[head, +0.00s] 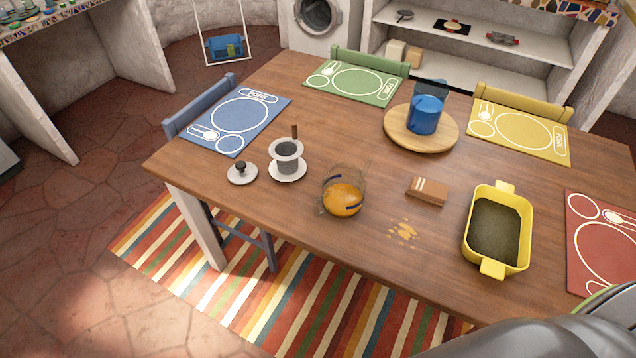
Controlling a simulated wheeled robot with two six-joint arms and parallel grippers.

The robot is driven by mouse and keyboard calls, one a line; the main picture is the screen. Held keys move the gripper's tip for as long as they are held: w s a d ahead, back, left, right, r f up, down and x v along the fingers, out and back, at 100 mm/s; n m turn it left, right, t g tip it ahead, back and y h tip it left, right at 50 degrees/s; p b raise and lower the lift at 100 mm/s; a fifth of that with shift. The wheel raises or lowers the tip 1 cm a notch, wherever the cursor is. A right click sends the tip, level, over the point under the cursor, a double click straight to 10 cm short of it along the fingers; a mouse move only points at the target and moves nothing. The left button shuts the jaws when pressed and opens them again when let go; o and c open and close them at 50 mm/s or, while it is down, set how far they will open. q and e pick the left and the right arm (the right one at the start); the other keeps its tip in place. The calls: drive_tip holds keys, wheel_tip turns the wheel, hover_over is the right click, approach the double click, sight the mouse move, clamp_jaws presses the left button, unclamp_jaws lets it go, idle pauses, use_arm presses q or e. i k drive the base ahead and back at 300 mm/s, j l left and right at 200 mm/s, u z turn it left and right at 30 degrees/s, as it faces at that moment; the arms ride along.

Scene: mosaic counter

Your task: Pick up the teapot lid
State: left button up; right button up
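The lid (242,174), a pale disc with a dark round knob on top, lies flat on the wooden table near its left front edge. The glass teapot (330,181) with orange liquid inside stands to its right, and no lid sits on it. A white dripper-like cup (287,150) on a white saucer (288,172) is between them, close beside the lid. Neither of my grippers shows in the head view, so I cannot see whether they are open or shut.
A brown block (427,191), a yellow spill (403,234) and a yellow baking dish (528,225) are to the right on the table (300,235). A blue pot (424,116) stands on a round board (397,135) behind. The table left of the lid is clear.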

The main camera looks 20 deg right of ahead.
sight(242, 172)
drive_tip(key=i+j+z, duration=0.25)
drive_tip(key=j, duration=0.3)
drive_tip(key=i+j+z, duration=0.25)
drive_tip(key=j, duration=0.4)
drive_tip(key=i, duration=0.1)
